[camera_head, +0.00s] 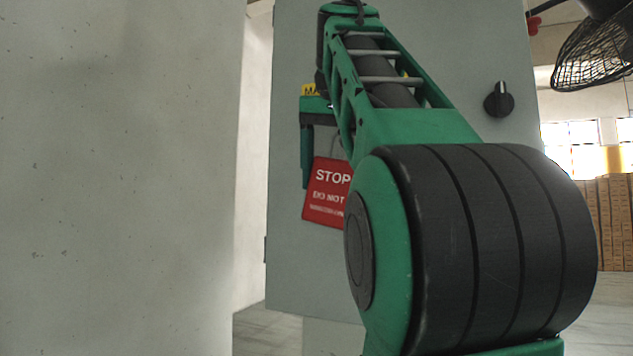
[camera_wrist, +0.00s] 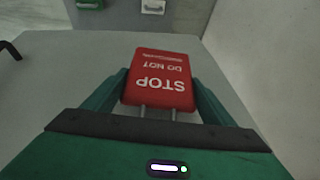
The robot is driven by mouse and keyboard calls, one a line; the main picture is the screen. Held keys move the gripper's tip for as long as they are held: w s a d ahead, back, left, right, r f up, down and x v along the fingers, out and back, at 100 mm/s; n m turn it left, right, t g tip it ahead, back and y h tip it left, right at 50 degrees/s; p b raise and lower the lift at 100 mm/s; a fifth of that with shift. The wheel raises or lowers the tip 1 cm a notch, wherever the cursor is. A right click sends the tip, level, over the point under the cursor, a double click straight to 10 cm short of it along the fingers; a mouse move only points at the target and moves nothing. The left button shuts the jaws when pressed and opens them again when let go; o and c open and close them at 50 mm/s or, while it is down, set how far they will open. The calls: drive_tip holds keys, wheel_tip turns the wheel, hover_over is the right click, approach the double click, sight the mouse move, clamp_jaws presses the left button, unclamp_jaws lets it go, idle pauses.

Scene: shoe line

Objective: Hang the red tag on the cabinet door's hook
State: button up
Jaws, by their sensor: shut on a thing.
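The red tag (camera_head: 325,193) with white STOP lettering hangs at my gripper, in front of the grey cabinet door (camera_head: 300,270). In the wrist view the tag (camera_wrist: 157,75) sits between the two green fingers, its lettering upside down. Two thin pale strands run from its lettered end toward the gripper body. My gripper (camera_wrist: 160,85) is shut on the tag. In the head view one finger of my gripper (camera_head: 312,165) shows left of the tag; my arm hides the rest.
A round black knob (camera_head: 499,100) is on the cabinet door, right of my arm. A pale wall (camera_head: 120,180) fills the left side. A black wire cage (camera_head: 592,50) hangs at upper right. Stacked brown boxes (camera_head: 612,220) stand behind.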

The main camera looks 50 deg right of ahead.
drive_tip(key=shift+d, duration=0.35)
drive_tip(key=shift+w+d+f, duration=0.3)
drive_tip(key=shift+d+f, duration=0.3)
drive_tip(key=shift+f, duration=0.05)
drive_tip(key=o, duration=1.2)
